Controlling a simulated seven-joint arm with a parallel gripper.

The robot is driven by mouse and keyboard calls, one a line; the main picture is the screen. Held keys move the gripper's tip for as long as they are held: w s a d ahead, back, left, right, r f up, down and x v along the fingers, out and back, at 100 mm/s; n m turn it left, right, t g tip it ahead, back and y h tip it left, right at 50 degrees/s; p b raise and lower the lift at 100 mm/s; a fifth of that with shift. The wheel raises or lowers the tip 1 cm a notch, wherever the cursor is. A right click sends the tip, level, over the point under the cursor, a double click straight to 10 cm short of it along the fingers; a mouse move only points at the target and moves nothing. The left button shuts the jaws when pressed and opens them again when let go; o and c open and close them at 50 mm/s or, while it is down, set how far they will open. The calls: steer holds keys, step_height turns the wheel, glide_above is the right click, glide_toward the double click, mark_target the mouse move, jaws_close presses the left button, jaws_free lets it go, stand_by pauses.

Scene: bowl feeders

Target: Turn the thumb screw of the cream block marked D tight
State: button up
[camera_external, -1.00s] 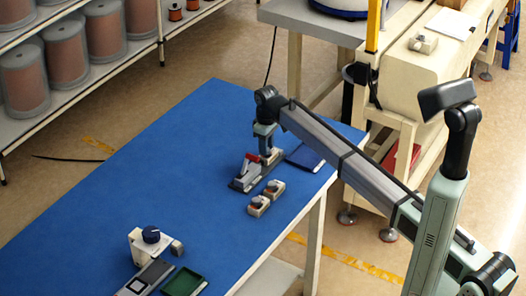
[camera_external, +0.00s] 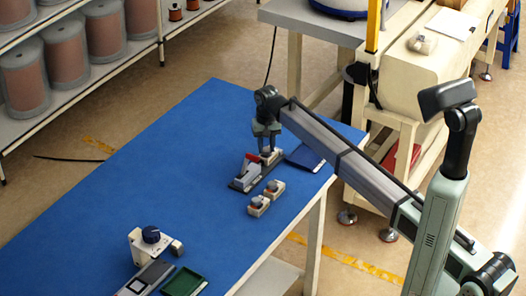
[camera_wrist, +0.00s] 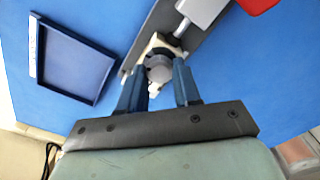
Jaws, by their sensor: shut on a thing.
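My gripper (camera_external: 267,151) points down over a small cream block (camera_external: 275,158) at the far right part of the blue table. In the wrist view the two blue fingertips of my gripper (camera_wrist: 160,72) are closed on either side of the round grey thumb screw (camera_wrist: 158,68) on top of the cream block (camera_wrist: 139,60). The block sits at the end of a dark plate (camera_wrist: 157,22) next to a clamp with a red handle (camera_external: 251,157). No letter D is readable on the block, and the fingers hide part of the screw.
Two more small cream blocks with knobs (camera_external: 258,205) (camera_external: 274,188) stand just in front. A dark blue tray (camera_external: 306,158) lies right of the gripper; it also shows in the wrist view (camera_wrist: 72,60). A cream device with a blue knob (camera_external: 151,234) and a green tray (camera_external: 184,282) stand at the near end.

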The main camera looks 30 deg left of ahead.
mark_target(266, 149)
steer(key=shift+m, duration=0.5)
stand_by(0.3)
steer(key=o, duration=1.1)
steer(key=shift+c, duration=0.2)
steer(key=shift+r, duration=0.1)
step_height(266, 149, up, 14)
steer(key=shift+f, duration=0.2)
